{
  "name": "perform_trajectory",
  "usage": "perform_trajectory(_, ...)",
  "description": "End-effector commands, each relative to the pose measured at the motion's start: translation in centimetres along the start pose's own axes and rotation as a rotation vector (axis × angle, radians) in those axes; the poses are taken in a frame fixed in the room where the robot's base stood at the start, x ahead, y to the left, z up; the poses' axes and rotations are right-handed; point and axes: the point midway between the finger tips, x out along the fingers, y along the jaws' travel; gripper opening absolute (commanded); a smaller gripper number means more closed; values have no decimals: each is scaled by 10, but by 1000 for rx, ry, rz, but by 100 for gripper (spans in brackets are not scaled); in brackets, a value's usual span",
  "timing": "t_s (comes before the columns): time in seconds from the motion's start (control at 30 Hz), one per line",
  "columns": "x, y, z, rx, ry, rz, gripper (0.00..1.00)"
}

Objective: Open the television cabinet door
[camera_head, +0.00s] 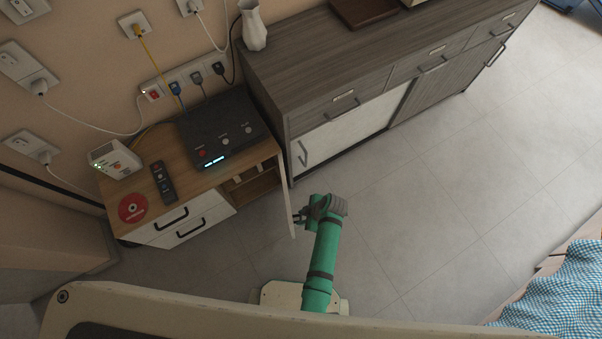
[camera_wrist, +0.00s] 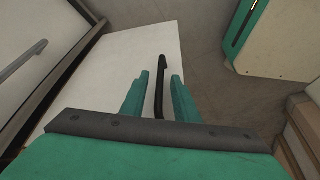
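The television cabinet (camera_head: 205,187) is a low wooden unit at the left in the head view. Its white door (camera_head: 287,193) stands swung out from the right side, showing an open compartment (camera_head: 252,188). The door also fills the middle of the wrist view (camera_wrist: 120,70), with its black bar handle (camera_wrist: 160,85). My gripper (camera_head: 303,216) is at the door's outer face near its free edge. In the wrist view its two green fingers (camera_wrist: 159,85) are apart, one on each side of the handle, with visible gaps. The handle is hard to see in the head view.
A grey wood sideboard (camera_head: 345,60) with a white sliding panel stands close to the right of the door. A black box (camera_head: 222,130), a remote (camera_head: 163,181) and a red disc (camera_head: 133,208) lie on the cabinet. The tiled floor (camera_head: 450,170) is clear.

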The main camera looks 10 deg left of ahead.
Motion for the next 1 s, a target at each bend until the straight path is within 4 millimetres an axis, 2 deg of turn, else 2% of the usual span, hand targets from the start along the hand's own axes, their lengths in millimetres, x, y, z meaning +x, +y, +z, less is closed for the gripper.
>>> perform_trajectory(0.2, -42, 0, 1, 0, -1, 4, 28)
perform_trajectory(0.43, -76, 0, 0, 1, -1, 3, 28)
perform_trajectory(0.6, -86, 0, 0, 1, 0, 1, 28)
perform_trajectory(1.0, -87, 0, 0, 1, -1, 1, 28)
